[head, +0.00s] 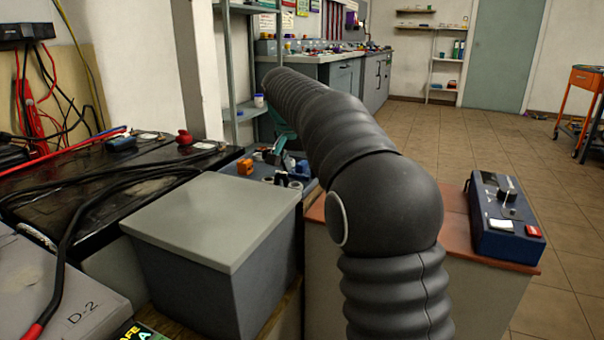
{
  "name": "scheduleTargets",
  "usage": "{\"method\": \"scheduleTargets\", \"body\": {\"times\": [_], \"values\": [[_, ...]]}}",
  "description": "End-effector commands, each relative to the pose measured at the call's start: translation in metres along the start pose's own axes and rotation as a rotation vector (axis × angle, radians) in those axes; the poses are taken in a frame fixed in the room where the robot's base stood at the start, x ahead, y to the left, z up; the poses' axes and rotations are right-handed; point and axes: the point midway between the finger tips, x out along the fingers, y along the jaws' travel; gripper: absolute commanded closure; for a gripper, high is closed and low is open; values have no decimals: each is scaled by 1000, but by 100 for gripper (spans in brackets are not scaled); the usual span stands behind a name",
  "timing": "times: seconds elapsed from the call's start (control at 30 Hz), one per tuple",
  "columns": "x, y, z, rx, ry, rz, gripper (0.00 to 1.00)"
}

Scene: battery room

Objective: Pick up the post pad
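I cannot make out the post pad for certain. Several small parts lie on a blue-grey tray (257,171) beyond the grey lidded box, among them an orange block (245,167), dark and blue pieces and pale rings. They are too small to tell apart, and my arm hides part of that area. My dark ribbed arm reaches away over the bench, its far end above and beyond the tray. A teal piece shows under that end; I cannot tell whether it belongs to my gripper. No fingertips show clearly.
A grey lidded box (214,219) stands close in front. Black batteries with cables (120,180) fill the left. A blue device (505,220) sits on the reddish bench top (455,226) at right. A grey shelf rack (229,60) stands behind. The tiled floor at right is mostly clear.

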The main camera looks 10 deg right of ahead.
Motion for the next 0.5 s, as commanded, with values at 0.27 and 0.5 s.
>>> {"method": "scheduleTargets", "body": {"times": [0.27,0.5], "values": [[0,0,0,0,0,0,64],[-4,0,-1,0,0,0,64]]}}
